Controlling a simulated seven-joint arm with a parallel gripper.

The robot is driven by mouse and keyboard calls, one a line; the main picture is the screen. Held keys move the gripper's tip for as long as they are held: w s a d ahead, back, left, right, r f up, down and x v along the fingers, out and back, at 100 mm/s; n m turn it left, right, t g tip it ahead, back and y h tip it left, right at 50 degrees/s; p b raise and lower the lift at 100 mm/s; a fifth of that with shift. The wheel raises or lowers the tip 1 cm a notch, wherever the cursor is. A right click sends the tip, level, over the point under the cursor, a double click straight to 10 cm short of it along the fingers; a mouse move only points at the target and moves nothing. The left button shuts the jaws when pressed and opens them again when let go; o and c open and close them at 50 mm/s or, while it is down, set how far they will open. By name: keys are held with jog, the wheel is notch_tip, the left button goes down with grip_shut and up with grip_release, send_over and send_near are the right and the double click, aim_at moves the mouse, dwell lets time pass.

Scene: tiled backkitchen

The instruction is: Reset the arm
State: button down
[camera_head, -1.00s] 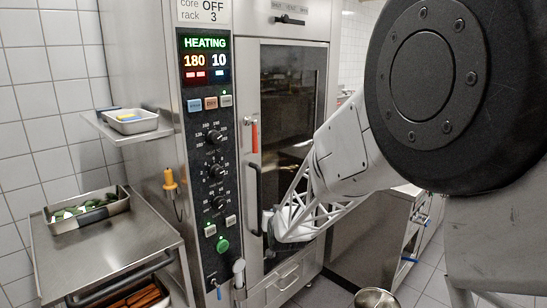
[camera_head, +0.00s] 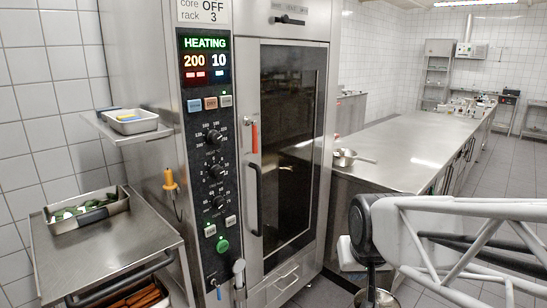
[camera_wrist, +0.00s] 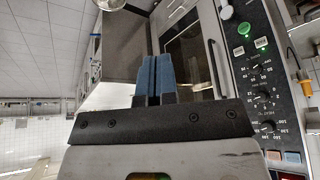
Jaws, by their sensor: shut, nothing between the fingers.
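My gripper (camera_wrist: 153,80) shows in the wrist view with its two blue fingers side by side, shut and empty. It is in open air in front of the oven (camera_head: 291,150), apart from it as far as I can see. In the head view my arm crosses the lower right; the fingers cannot be made out there. The oven's glass door is closed, with a black vertical handle (camera_head: 256,199). The panel display (camera_head: 205,62) reads HEATING, 200 and 10. The control panel also shows in the wrist view (camera_wrist: 262,75), rotated, at the right.
A steel cart (camera_head: 108,254) at the left carries a tray (camera_head: 119,206) of green vegetables. A small tray (camera_head: 130,127) sits on a side shelf. A long steel counter (camera_head: 400,150) with a pan (camera_head: 345,158) stands at the right. The aisle beyond is clear.

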jog(key=s+d+g, duration=0.2)
jog(key=s, duration=1)
jog(key=shift+s+d+g, duration=0.15)
jog(key=shift+s+g, duration=0.05)
jog(key=shift+g, duration=0.1)
